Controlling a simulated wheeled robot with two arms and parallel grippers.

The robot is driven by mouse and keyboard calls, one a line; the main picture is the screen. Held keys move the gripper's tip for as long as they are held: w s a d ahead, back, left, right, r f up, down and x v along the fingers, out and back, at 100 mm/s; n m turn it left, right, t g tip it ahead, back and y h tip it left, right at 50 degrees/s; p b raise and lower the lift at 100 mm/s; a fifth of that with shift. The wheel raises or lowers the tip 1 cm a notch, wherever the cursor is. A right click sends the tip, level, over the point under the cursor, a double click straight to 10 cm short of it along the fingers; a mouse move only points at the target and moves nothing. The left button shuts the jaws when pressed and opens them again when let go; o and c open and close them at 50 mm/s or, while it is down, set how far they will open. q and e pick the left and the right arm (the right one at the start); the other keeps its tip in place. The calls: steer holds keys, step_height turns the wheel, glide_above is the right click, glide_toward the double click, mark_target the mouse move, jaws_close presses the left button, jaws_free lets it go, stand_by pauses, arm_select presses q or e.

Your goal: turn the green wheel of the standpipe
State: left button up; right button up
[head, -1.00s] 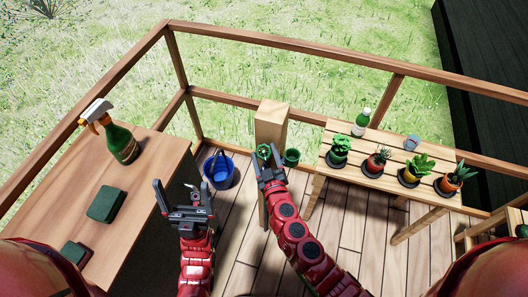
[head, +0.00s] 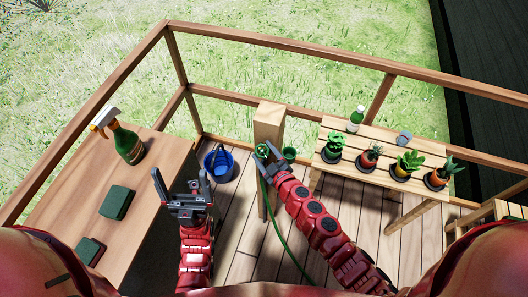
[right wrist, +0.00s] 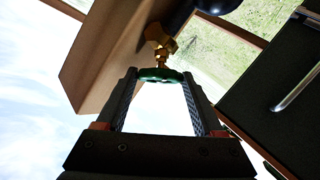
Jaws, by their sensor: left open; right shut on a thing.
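The standpipe is a wooden post (head: 270,122) on the deck, with the green wheel (head: 262,149) on its near face. In the right wrist view the green wheel (right wrist: 160,75) sits on a brass tap (right wrist: 158,42). My right gripper (head: 266,155) is shut on the wheel, with one finger on each side of its rim; the fingers also show in the right wrist view (right wrist: 160,84). The gripper hides part of the wheel in the head view. My left gripper (head: 181,181) is open and empty, between the table and the post.
A green hose (head: 283,232) hangs below the tap. A blue bucket (head: 219,164) stands left of the post, a green pot (head: 289,153) to its right. A slatted bench (head: 384,150) holds several potted plants. A wooden table (head: 75,195) is at left; railings (head: 330,53) enclose the deck.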

steer(key=o, duration=1.4)
